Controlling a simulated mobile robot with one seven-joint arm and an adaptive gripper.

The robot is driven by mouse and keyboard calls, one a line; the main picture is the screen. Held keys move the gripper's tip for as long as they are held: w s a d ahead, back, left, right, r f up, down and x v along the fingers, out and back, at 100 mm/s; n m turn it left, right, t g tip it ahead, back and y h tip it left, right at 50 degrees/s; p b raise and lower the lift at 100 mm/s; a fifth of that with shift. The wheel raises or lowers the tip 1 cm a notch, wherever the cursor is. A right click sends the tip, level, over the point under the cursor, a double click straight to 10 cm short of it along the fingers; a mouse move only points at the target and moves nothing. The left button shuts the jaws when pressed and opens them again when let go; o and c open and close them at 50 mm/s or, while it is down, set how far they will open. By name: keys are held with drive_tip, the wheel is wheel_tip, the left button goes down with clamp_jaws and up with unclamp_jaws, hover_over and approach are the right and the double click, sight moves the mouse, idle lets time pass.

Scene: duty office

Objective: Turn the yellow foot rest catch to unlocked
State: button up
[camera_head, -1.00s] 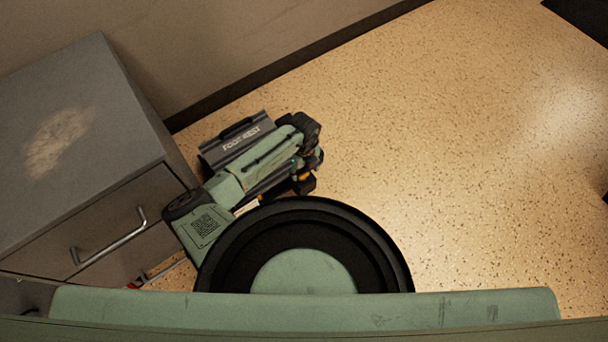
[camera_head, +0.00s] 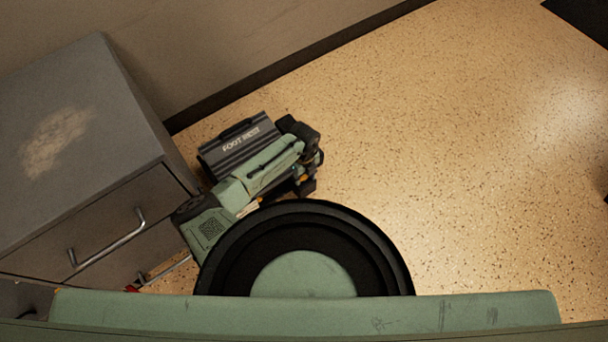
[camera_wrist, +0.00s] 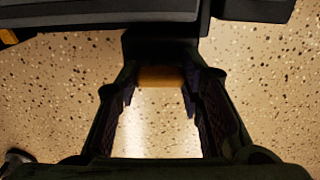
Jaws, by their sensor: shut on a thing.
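The foot rest (camera_head: 238,146) is a dark grey unit with a "FOOT REST" label, on the floor near the wall. My green and black arm lies across its near side in the head view. In the wrist view the yellow catch (camera_wrist: 160,76) is a short bar between the fingertips of my gripper (camera_wrist: 160,84). The fingers are shut on it, one on each side. The dark edge of the foot rest runs along the top of that view. In the head view the gripper is largely hidden by my arm. Any lock marking on the catch cannot be seen.
A grey drawer cabinet (camera_head: 75,150) with a metal handle (camera_head: 108,243) stands close on the left. The wall with its dark skirting (camera_head: 215,108) runs behind the foot rest. The speckled floor (camera_head: 460,160) to the right is clear.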

drive_tip(key=c, duration=0.6)
drive_tip(key=shift+o, duration=0.2)
drive_tip(key=n+p, duration=0.1)
drive_tip(key=n, duration=0.6)
drive_tip(key=shift+n, duration=0.3)
drive_tip(key=n+p, duration=0.1)
drive_tip(key=n, duration=0.9)
drive_tip(key=shift+n, duration=0.3)
